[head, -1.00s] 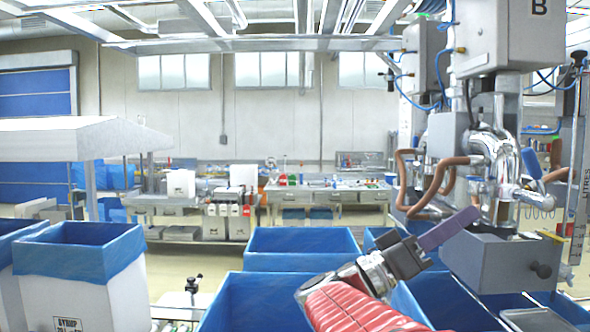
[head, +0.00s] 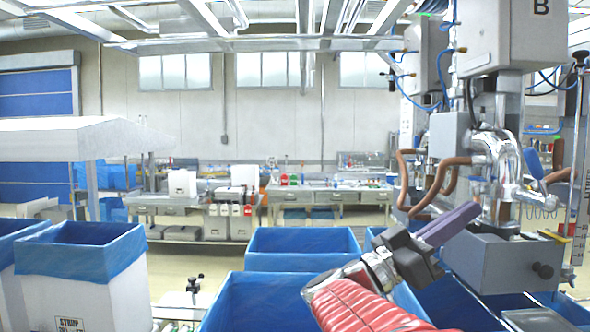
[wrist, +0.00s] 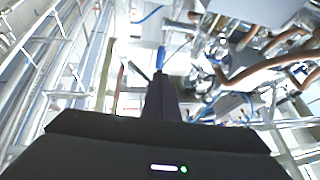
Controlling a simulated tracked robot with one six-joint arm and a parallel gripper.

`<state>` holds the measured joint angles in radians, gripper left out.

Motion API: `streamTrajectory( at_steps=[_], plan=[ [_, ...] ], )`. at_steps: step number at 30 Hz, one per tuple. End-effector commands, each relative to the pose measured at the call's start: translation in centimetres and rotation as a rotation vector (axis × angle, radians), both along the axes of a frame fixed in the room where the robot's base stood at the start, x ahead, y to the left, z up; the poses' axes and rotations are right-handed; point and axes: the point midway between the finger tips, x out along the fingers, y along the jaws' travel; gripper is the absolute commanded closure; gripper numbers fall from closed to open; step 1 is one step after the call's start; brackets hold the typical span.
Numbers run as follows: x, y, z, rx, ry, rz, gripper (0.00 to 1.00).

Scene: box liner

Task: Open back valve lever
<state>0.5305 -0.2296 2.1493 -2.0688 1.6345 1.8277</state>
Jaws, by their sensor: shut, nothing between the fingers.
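A blue valve lever (head: 533,163) slants beside the chrome pipework of the nearer filling head marked B. In the wrist view a blue lever-like piece (wrist: 160,58) shows just beyond my fingertips; I cannot tell whether it touches them or which valve it belongs to. My gripper (head: 474,209) is shut and empty, its purple fingers pointing up and right, left of the chrome pipes in the head view. In the wrist view my gripper (wrist: 161,82) shows as dark fingers together, pointing up the picture. The back head's own lever cannot be made out clearly in the head view.
Brown hoses (head: 438,185) and a grey box (head: 500,262) flank the filling head near my gripper. Blue-lined boxes (head: 302,241) stand below and around my arm. A white box with blue liner (head: 82,252) is at left. Open air lies left of the hoses.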

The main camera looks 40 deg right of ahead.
Motion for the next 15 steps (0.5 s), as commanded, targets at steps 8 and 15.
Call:
streamTrajectory(
  at_steps=[8, 15],
  plan=[
    [-1.3, -2.6, 1.5, 0.0, -0.001, -0.004, 1.0],
    [-2.3, -5.0, 2.9, 0.0, 0.0, -0.005, 1.0]
  ],
)
